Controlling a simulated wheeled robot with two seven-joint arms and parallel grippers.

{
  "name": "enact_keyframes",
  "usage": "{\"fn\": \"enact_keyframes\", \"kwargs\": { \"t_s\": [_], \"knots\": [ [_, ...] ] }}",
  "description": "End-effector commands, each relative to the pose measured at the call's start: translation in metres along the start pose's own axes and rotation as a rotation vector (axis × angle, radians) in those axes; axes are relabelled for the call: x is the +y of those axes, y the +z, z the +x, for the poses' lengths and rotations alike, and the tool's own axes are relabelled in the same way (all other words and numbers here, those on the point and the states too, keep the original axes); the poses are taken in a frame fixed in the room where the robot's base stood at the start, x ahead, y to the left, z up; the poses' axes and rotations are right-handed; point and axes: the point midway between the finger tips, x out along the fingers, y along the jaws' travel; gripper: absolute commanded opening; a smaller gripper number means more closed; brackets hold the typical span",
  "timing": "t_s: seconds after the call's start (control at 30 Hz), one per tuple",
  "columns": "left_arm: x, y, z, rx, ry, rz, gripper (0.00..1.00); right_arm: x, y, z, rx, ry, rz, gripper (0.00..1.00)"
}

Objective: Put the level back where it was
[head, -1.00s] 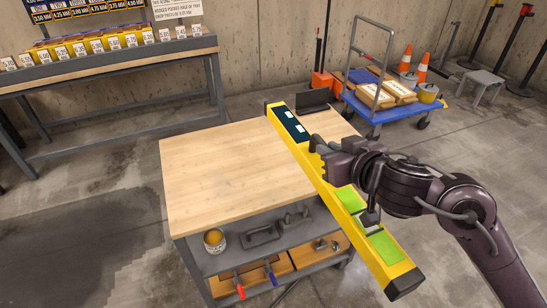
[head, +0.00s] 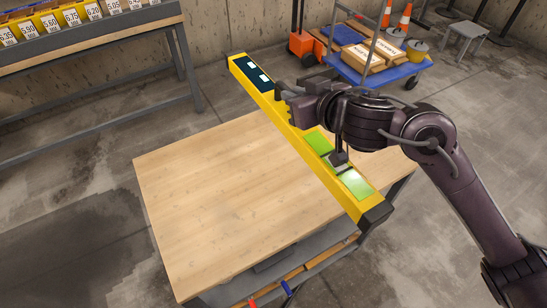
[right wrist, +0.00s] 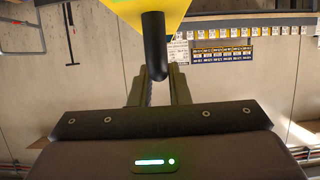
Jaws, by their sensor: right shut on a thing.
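The level (head: 318,142) is a long yellow bar with green panels, a dark display panel near its far end and black end caps. My right gripper (head: 285,98) is shut on it partway along, nearer the far end. The level runs slantwise over the right part of the wooden worktop (head: 205,185), and it appears to be held above it. Part of the level is hidden behind my gripper. In the right wrist view, the yellow level (right wrist: 150,12) shows at the top edge, and my right gripper's fingers (right wrist: 160,88) are below it. My left gripper is not in view.
The worktop is bare on its left and middle. A long bench with yellow labelled bins (head: 75,18) stands at the back left. A blue cart (head: 375,72) with boxes stands at the back right, with orange cones and a grey stool (head: 467,40) nearby.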

Motion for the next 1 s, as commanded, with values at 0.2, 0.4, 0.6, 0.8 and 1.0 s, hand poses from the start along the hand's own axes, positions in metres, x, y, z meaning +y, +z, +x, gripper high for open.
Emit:
{"fn": "enact_keyframes", "kwargs": {
  "t_s": [0.2,0.4,0.6,0.8,1.0],
  "knots": [
    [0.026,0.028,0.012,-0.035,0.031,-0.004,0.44,0.0,0.025,0.01,0.001,0.0,0.002,0.0],
    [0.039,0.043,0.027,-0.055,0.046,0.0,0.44,0.001,0.069,0.028,0.001,0.001,0.002,0.0],
    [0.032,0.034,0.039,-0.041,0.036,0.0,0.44,0.001,0.11,0.045,0.003,0.001,0.001,0.0],
    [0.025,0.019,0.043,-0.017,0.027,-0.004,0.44,0.001,0.136,0.057,0.007,0.001,0.002,0.0],
    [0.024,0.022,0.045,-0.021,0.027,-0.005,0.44,0.0,0.147,0.062,0.007,-0.001,0.002,0.0]
  ]
}}
